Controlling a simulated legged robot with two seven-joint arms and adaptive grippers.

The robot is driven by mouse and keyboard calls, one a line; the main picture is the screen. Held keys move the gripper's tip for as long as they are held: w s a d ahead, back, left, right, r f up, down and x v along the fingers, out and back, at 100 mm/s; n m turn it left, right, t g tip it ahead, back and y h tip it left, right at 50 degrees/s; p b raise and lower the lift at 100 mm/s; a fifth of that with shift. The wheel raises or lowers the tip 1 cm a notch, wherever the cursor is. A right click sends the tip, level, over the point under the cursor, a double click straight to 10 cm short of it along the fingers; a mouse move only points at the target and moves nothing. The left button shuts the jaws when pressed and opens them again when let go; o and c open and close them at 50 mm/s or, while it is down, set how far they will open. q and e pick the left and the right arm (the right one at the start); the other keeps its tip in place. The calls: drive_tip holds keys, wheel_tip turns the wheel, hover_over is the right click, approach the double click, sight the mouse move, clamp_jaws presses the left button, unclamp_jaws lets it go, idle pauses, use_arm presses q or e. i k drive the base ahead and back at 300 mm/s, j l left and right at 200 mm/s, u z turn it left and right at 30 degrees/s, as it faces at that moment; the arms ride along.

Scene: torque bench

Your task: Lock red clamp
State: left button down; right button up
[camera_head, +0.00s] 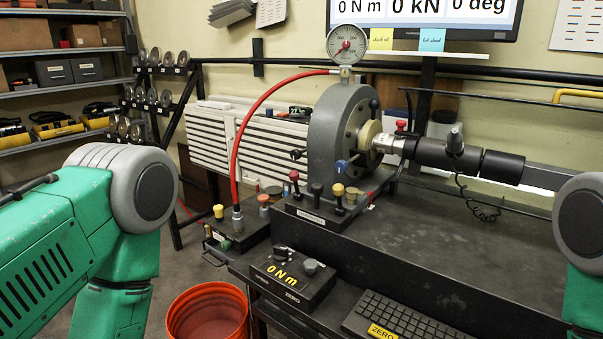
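A grey torque machine (325,130) with a round dial gauge on top stands on the dark bench. Several red parts show on or near it, and I cannot tell which one is the red clamp. A red-topped lever (294,177) stands upright at the left of its base. A small red knob (401,126) sits at the right, near the black cylinder. Green and grey parts of my arms show at the left and right edges. Neither gripper is in view.
A red hose (243,122) arches from the gauge to the lower box. A torque display box (292,279) and keyboard (405,320) are in front. An orange bucket (207,314) stands on the floor. The bench top (450,240) is clear at the right.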

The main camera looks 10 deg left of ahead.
sight(293, 175)
drive_tip(key=j+z, duration=0.2)
drive_tip(key=z, duration=0.15)
drive_tip(key=j+z, duration=0.25)
drive_tip(key=z, duration=0.15)
drive_tip(key=j+z, duration=0.2)
drive_tip(key=z, duration=0.15)
drive_tip(key=j+z, duration=0.1)
drive_tip(key=j, duration=0.35)
drive_tip(key=k+j+z, duration=0.1)
drive_tip(key=j, duration=0.35)
drive_tip(key=k+j, duration=0.15)
drive_tip(key=j, duration=0.3)
drive_tip(key=k+j+z, duration=0.15)
drive_tip(key=j, duration=0.3)
